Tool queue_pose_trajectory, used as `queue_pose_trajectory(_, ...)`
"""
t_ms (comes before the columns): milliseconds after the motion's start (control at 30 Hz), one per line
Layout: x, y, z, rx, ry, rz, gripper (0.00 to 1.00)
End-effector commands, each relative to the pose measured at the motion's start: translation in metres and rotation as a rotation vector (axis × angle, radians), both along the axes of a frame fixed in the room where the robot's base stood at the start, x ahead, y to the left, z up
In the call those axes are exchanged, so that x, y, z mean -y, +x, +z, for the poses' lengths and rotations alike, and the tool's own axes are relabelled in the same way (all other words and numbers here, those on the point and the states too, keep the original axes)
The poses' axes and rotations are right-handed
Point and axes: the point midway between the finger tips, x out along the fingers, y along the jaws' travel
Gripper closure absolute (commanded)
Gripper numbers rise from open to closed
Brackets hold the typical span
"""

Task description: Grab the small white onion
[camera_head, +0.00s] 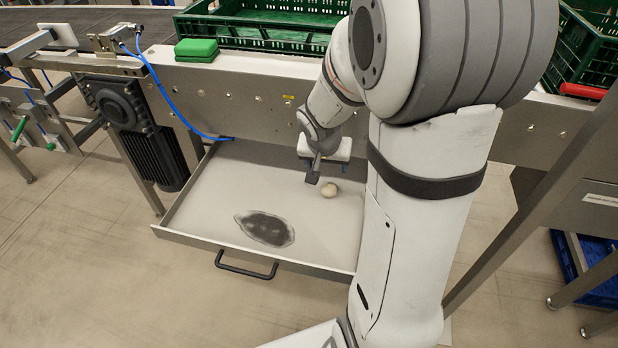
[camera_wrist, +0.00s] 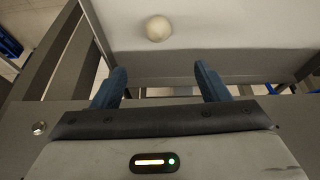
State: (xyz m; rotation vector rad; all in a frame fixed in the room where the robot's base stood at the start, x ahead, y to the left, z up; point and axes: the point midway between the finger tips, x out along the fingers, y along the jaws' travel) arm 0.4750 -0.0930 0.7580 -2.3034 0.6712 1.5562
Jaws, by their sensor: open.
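The small white onion (camera_head: 329,190) lies on the floor of the open drawer (camera_head: 190,205), towards its right side. In the wrist view the onion (camera_wrist: 158,28) is near the top, beyond the fingertips and roughly in line with the gap between them. My gripper (camera_head: 314,172) is above the drawer, just left of and close to the onion. In the wrist view its two dark blue fingers (camera_wrist: 162,78) are spread apart with nothing between them. I cannot tell the exact height of the fingers above the drawer floor.
A dark oval patch (camera_head: 265,228) marks the drawer floor, and a black handle (camera_head: 246,267) is on its front. A conveyor frame (camera_head: 240,95) runs behind, with a green block (camera_head: 196,47) and green crates (camera_head: 262,32) on it. A blue hose (camera_head: 160,85) hangs down to the drawer.

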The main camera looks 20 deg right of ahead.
Motion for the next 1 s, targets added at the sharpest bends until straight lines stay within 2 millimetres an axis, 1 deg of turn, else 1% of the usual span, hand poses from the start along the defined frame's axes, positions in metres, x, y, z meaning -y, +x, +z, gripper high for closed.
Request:
queue_pose_trajectory(33,0.002,0.005,-0.029,0.001,0.004,-0.012,0.31)
queue_pose_trajectory(133,0.004,0.013,-0.05,0.01,0.013,-0.033,0.31)
queue_pose_trajectory(567,0.015,0.025,-0.093,0.015,0.021,-0.052,0.31)
queue_pose_trajectory(733,0.025,0.028,-0.119,0.013,0.021,-0.053,0.31)
queue_pose_trajectory(800,0.026,0.031,-0.127,0.015,0.022,-0.052,0.31)
queue_pose_trajectory(900,0.028,0.034,-0.133,0.015,0.023,-0.05,0.31)
queue_pose_trajectory(1000,0.028,0.035,-0.134,0.016,0.022,-0.051,0.31)
